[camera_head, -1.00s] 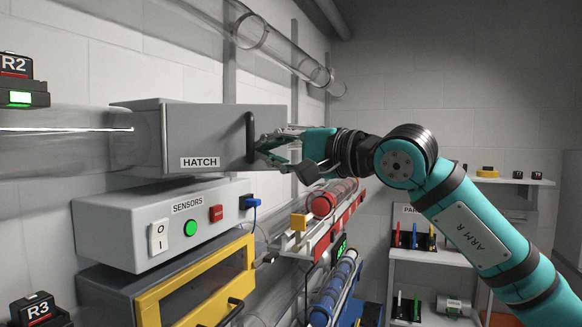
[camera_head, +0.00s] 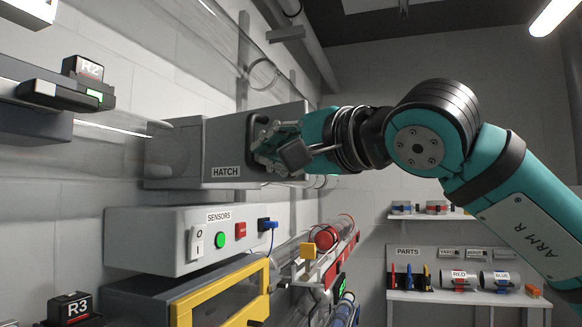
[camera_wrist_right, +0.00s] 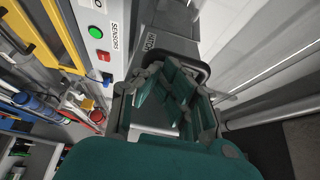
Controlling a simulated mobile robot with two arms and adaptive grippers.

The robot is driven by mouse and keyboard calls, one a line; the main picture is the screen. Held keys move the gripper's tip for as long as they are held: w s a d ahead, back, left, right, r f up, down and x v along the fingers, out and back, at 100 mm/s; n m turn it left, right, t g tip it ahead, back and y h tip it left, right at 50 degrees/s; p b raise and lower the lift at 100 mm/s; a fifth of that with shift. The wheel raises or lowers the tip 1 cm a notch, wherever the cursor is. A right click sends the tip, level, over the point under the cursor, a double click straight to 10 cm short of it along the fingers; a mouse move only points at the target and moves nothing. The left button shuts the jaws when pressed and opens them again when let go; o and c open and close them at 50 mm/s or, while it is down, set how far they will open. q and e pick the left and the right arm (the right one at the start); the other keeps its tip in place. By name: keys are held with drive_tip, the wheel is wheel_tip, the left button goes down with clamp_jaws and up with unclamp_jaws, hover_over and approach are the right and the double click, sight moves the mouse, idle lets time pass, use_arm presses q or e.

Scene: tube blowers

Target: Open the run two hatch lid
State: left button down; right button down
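The grey hatch box (camera_head: 228,150), labelled HATCH, sits on a clear tube on the wall, above the sensors box. Its front lid carries a black loop handle (camera_head: 258,128), which also shows in the right wrist view (camera_wrist_right: 192,69). The lid looks shut against the box; a small gap cannot be ruled out. My right gripper (camera_head: 278,148) reaches in from the right with its fingers at the handle. They partly cover it. In the right wrist view the gripper (camera_wrist_right: 170,95) lies right at the handle; whether its fingers are closed on it is unclear. My left gripper is not in view.
Below the hatch is the sensors box (camera_head: 175,243) with a switch, buttons and a blue plug. A yellow-framed box (camera_head: 200,308) is under it. A parts shelf (camera_head: 440,297) stands back right.

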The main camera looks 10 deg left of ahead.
drive_tip(key=shift+s+a, duration=0.4)
drive_tip(key=shift+s, duration=0.05)
idle(0.4)
drive_tip(key=shift+f+b, duration=0.1)
drive_tip(key=shift+b, duration=0.2)
